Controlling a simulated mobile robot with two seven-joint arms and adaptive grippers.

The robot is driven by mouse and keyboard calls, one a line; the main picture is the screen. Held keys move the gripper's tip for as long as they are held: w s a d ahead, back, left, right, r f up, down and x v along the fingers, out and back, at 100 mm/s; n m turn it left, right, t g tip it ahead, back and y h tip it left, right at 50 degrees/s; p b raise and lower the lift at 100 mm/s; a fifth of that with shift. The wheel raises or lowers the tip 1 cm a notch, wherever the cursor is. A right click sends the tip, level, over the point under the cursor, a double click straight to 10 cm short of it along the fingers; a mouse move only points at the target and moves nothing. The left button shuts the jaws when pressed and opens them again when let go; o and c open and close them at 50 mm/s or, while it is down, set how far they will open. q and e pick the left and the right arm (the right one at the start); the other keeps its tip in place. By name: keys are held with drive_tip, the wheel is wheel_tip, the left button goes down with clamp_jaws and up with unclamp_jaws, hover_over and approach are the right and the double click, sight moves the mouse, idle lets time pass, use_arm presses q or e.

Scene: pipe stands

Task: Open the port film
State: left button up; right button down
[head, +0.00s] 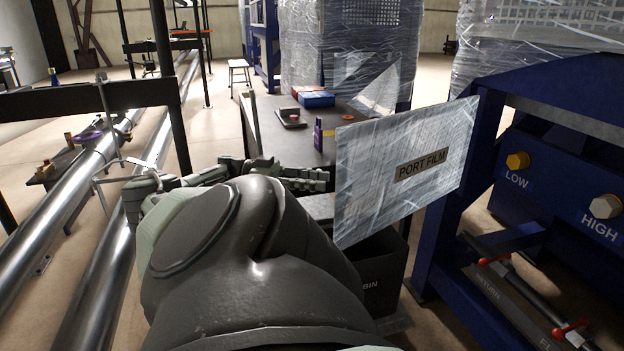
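The port film (400,205) is a whitish, streaked rectangular sheet with a dark "PORT FILM" label. It stands upright right of the middle in the head view, with its right part in front of a blue frame. My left gripper (318,178) is just left of the film's left edge, its dark fingers pointing right. I cannot tell whether the fingers touch the film or how far apart they are. My own large arm links fill the lower middle and hide part of the gripper's surroundings. My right gripper is not in view.
A dark bin (385,277) stands below the film. A blue machine (560,165) with LOW and HIGH fittings and red-handled valves is at right. A table (285,140) with small items stands behind the gripper. Long metal pipes (60,210) lie at left.

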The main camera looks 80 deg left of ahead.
use_arm(q)
drive_tip(key=v, duration=0.6)
drive_tip(key=shift+s+d+f, duration=0.1)
drive_tip(key=shift+d, duration=0.1)
idle(0.5)
